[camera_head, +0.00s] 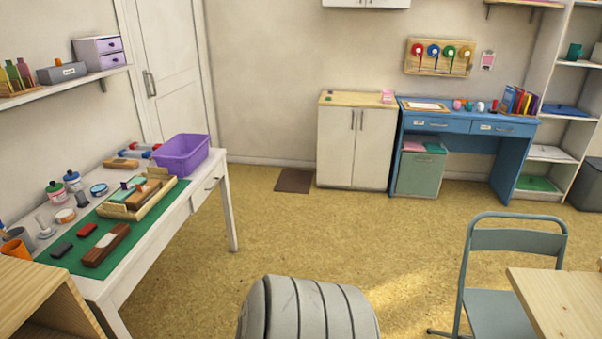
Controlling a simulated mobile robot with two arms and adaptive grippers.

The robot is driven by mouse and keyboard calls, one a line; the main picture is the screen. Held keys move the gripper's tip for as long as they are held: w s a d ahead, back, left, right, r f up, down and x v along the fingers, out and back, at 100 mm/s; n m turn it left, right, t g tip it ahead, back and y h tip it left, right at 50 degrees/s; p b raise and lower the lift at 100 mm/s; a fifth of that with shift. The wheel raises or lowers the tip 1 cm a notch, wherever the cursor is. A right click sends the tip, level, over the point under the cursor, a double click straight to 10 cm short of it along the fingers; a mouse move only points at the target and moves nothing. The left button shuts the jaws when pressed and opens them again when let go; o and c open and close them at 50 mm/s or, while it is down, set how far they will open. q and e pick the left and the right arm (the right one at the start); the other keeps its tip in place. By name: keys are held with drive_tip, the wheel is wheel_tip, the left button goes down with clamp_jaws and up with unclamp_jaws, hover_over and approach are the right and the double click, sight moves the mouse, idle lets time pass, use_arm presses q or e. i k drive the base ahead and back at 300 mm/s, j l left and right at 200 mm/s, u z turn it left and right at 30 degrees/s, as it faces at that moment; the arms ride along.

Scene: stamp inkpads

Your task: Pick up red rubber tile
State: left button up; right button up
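A small red tile (87,229) lies flat on the green mat (78,256) on the white table at the left. A dark grey tile (62,249) lies just in front of it to the left. A brown wooden block (107,245) with a lighter patch lies to its right. Neither of my grippers shows in this view, so their state and their distance from the red tile cannot be seen.
The white table (205,204) also bears a wooden tray (152,203), a purple bin (182,156), and several bottles and cups. A wooden shelf unit (40,290) stands at the near left. A folding chair (516,247) stands at the right.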

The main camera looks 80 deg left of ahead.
sight(85, 231)
drive_tip(key=j+u, duration=0.15)
drive_tip(key=u, duration=4.8)
